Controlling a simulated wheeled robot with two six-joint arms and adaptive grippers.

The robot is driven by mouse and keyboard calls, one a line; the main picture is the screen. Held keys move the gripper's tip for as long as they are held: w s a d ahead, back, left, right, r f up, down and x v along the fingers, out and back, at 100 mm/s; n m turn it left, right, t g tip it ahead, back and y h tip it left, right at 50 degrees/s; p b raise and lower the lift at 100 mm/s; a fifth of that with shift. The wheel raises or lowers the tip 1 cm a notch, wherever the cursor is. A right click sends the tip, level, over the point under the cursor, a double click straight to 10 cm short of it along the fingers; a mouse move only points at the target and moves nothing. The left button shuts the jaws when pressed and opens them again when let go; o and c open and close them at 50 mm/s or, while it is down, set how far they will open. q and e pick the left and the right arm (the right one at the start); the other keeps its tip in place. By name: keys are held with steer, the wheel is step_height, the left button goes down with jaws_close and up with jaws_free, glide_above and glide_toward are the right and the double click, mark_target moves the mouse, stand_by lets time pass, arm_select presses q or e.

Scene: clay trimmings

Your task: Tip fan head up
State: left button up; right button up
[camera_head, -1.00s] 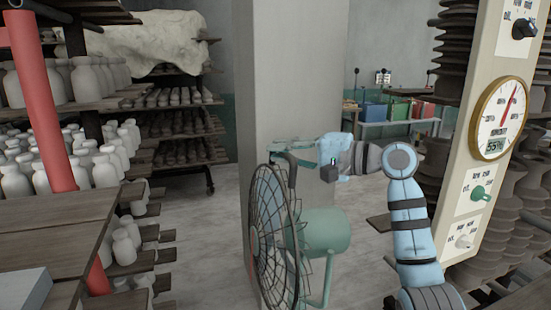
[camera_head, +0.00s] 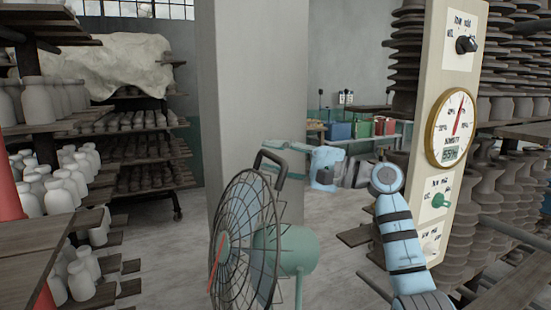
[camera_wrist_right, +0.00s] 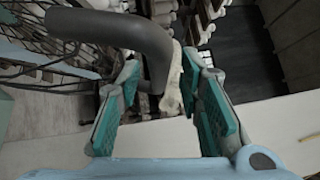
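The fan (camera_head: 247,235) has a round dark wire grille facing left, a green motor housing (camera_head: 288,249) behind it and a dark curved handle (camera_head: 272,165) on top. The grille leans back, its top to the right of its bottom. My right gripper (camera_head: 283,156) is at the handle. In the right wrist view the handle (camera_wrist_right: 115,32) curves down between the spread teal-padded fingers (camera_wrist_right: 163,80), with gaps visible on both sides. The grille shows at the upper left there. The fan's foot is out of view. My left gripper is not in view.
A grey pillar (camera_head: 249,85) stands behind the fan. A control panel with a round gauge (camera_head: 452,127) stands at the right, by stacked clay ware. Shelves of pale bottles (camera_head: 67,185) fill the left. Floor is open between the left shelves and the pillar.

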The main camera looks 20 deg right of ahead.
steer(key=shift+s+d, duration=0.15)
steer(key=shift+s, duration=0.1)
steer(key=v, duration=1.1)
steer(key=shift+d, duration=0.25)
steer(key=shift+a+f, duration=0.1)
